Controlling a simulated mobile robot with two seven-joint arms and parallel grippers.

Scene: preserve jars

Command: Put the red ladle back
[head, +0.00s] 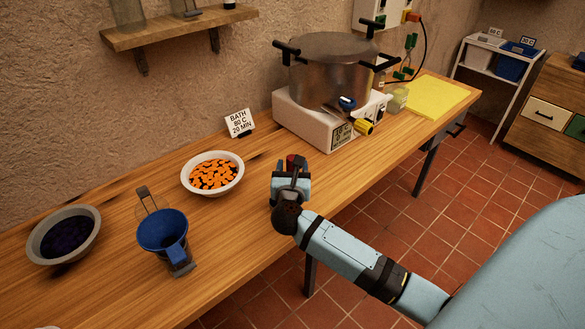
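A small dark red part (291,160) shows just beyond the fingers of my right gripper (290,174). It may belong to the red ladle, but most of it is hidden behind the gripper. No whole red ladle is visible. My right gripper is low over the front part of the wooden bench, right of the white bowl and in front of the pot's base. Its fingers are seen from behind, so I cannot tell whether they are open or shut on the red part. My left gripper is not in view.
A steel pot (336,75) sits on a white heater. A yellow board (440,98) lies beyond.

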